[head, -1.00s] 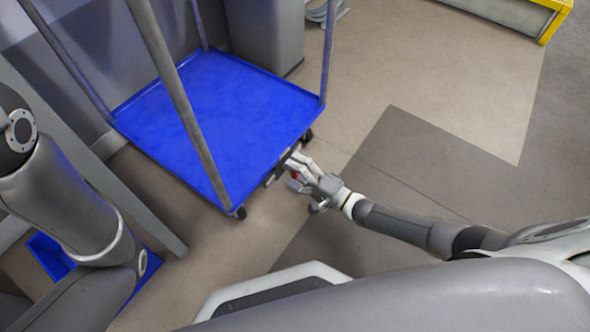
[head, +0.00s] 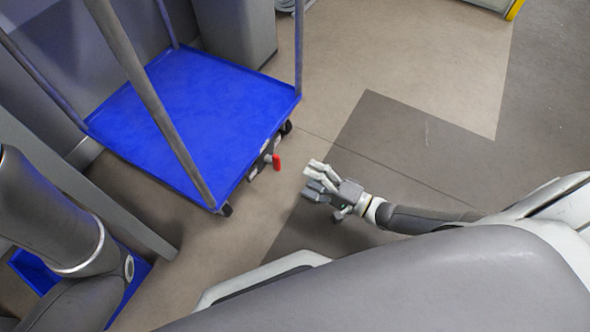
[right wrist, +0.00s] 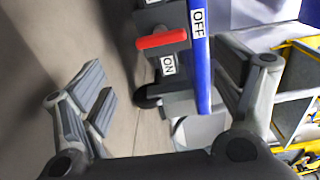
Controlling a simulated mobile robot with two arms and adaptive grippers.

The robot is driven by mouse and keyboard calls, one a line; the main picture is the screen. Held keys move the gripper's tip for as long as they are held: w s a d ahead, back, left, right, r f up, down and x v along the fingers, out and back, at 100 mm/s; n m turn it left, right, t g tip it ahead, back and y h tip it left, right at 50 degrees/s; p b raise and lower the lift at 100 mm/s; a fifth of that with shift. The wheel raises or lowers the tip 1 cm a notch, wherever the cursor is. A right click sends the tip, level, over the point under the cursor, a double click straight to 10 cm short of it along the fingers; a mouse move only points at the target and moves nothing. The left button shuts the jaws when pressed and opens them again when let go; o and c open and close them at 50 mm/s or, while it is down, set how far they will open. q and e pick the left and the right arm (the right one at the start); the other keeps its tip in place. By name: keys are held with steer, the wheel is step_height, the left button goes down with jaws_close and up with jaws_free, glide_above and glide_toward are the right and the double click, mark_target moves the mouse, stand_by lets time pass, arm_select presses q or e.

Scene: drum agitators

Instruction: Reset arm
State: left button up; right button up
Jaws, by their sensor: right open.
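My right gripper (head: 318,181) is open and empty in the head view, to the right of the blue cart. A red lever (head: 277,162) sticks out from a dark switch box (head: 263,160) on the cart's near edge, apart from the fingers. In the right wrist view the red lever (right wrist: 162,39) lies between the OFF label (right wrist: 198,23) and the ON label (right wrist: 167,65), with the open fingers to either side of the view. My left arm shows at the left of the head view; its gripper is out of view.
The blue platform cart (head: 190,110) has grey upright posts (head: 150,95) and dark wheels. A grey cabinet (head: 238,30) stands behind it. The floor (head: 400,60) to the right of the cart is clear. A yellow-edged structure (head: 514,9) shows at the top right.

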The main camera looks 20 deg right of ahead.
steer(key=shift+s+d, duration=0.4)
steer(key=shift+s, duration=0.1)
